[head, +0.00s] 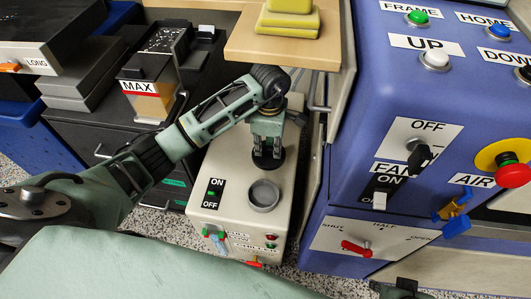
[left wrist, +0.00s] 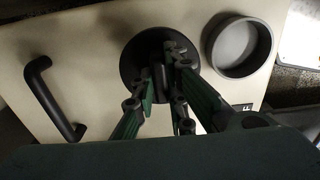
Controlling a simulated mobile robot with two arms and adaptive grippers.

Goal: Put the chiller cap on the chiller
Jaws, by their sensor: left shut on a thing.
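The chiller (head: 235,160) is the beige box with an ON/OFF switch, standing in the middle of the head view. Its round grey open neck (head: 263,195) is on the top, towards the front, and also shows in the left wrist view (left wrist: 265,47). My left gripper (head: 267,148) is shut on the upright grip of the black round chiller cap (head: 268,163). In the left wrist view the cap (left wrist: 130,68) lies to the left of the neck, apart from it. I cannot tell whether the cap touches the chiller top. My right gripper (head: 400,289) shows only partly at the bottom edge.
A black handle (left wrist: 52,97) stands on the chiller top, on the far side of the cap from the neck. A blue control panel (head: 345,160) rises close on the right. A wooden shelf (head: 285,48) overhangs behind. A dark cabinet (head: 110,135) stands on the left.

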